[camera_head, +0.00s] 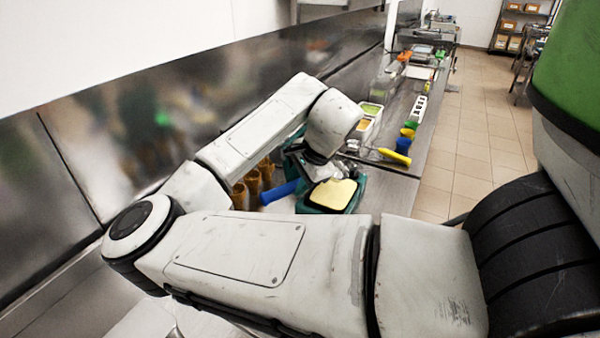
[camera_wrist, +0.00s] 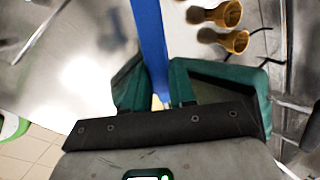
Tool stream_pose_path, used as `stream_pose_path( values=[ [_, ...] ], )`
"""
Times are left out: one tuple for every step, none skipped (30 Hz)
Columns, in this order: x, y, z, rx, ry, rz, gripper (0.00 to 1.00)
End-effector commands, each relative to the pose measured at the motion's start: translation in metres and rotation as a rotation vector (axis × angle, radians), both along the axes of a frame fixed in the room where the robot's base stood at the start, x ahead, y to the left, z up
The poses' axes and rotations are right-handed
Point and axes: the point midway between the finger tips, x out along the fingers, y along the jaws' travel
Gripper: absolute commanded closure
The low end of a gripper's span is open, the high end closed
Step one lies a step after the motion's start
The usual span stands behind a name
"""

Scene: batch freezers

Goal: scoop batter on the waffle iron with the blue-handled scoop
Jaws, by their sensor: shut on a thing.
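The blue handle (camera_wrist: 151,45) of the scoop runs up between my gripper's teal fingers (camera_wrist: 158,88) in the wrist view. My gripper is shut on it. In the head view the blue handle (camera_head: 279,192) sticks out to the left of my gripper (camera_head: 318,182). The scoop's bowl is hidden or cannot be made out. A pale yellow surface (camera_head: 334,193) with a teal edge shows just below my wrist; I cannot tell whether it is batter in a tub or something seen through a finger. I cannot clearly make out the waffle iron.
Several golden cones (camera_head: 252,184) stand left of my gripper; some show in the wrist view (camera_wrist: 226,14). Tubs with green and yellow contents (camera_head: 368,112), a yellow-handled utensil (camera_head: 395,157) and a white holder (camera_head: 417,108) are farther along the counter. A steel wall runs behind.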

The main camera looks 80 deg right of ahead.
Motion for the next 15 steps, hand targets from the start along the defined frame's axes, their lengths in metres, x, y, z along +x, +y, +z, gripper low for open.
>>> stream_pose_path(
  values=[
    [0.0008, -0.001, 0.0061, 0.017, 0.022, 0.002, 1.0],
    [0.0013, -0.0014, 0.0062, 0.029, 0.036, 0.003, 1.0],
    [0.002, -0.0023, 0.0064, 0.044, 0.052, 0.004, 1.0],
    [0.0028, -0.0028, 0.0066, 0.056, 0.064, 0.003, 1.0],
    [0.0031, -0.0032, 0.007, 0.068, 0.078, 0.003, 1.0],
    [0.0034, -0.0038, 0.0071, 0.084, 0.095, 0.001, 1.0],
    [0.0041, -0.0043, 0.0072, 0.095, 0.108, 0.002, 1.0],
    [0.0046, -0.005, 0.0074, 0.107, 0.122, 0.002, 1.0],
    [0.0054, -0.0056, 0.0077, 0.125, 0.14, 0.002, 1.0],
    [0.0061, -0.0059, 0.0079, 0.136, 0.153, 0.003, 1.0],
    [0.0067, -0.0064, 0.0082, 0.149, 0.167, 0.003, 1.0],
    [0.0073, -0.0069, 0.0081, 0.165, 0.185, 0.003, 1.0],
    [0.0076, -0.0076, 0.0082, 0.178, 0.199, 0.003, 1.0],
    [0.0083, -0.0083, 0.0083, 0.191, 0.213, 0.002, 1.0],
    [0.0091, -0.009, 0.0085, 0.207, 0.231, 0.003, 1.0]
  ],
)
